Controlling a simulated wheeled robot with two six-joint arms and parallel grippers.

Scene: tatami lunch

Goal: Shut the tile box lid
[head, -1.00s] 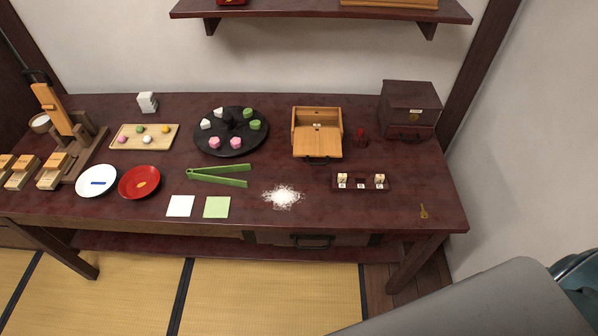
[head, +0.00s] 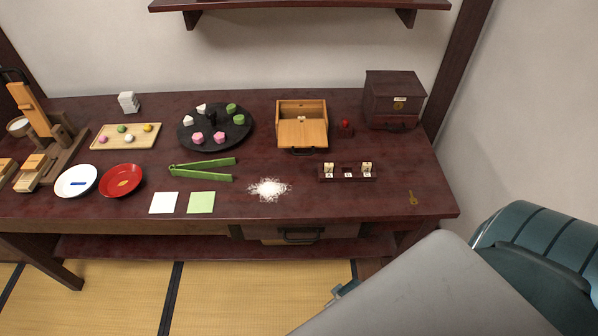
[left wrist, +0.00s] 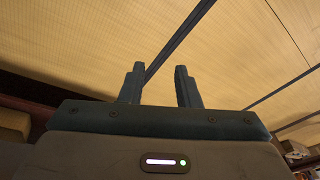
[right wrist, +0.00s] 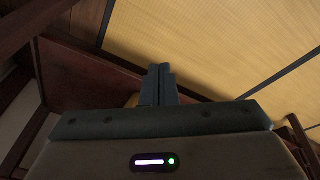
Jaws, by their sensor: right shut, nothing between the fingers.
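A light wooden box (head: 302,110) stands at the back of the dark table, right of centre in the head view. A flat wooden panel (head: 302,133) lies at its front with a dark handle below, and the rear part of the box is open. Whether this panel is the lid I cannot tell. My left gripper (left wrist: 160,82) is open and empty above the tatami in the left wrist view. My right gripper (right wrist: 160,82) is shut and empty in the right wrist view, low by dark wood and tatami. Neither gripper is at the box.
A dark chest (head: 393,101) and a small red item (head: 346,127) stand right of the box. A tile rack (head: 347,174) lies in front of it. A round black tray (head: 216,128), green tongs (head: 203,169) and white powder (head: 269,188) are to the left. A key (head: 413,198) lies front right.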

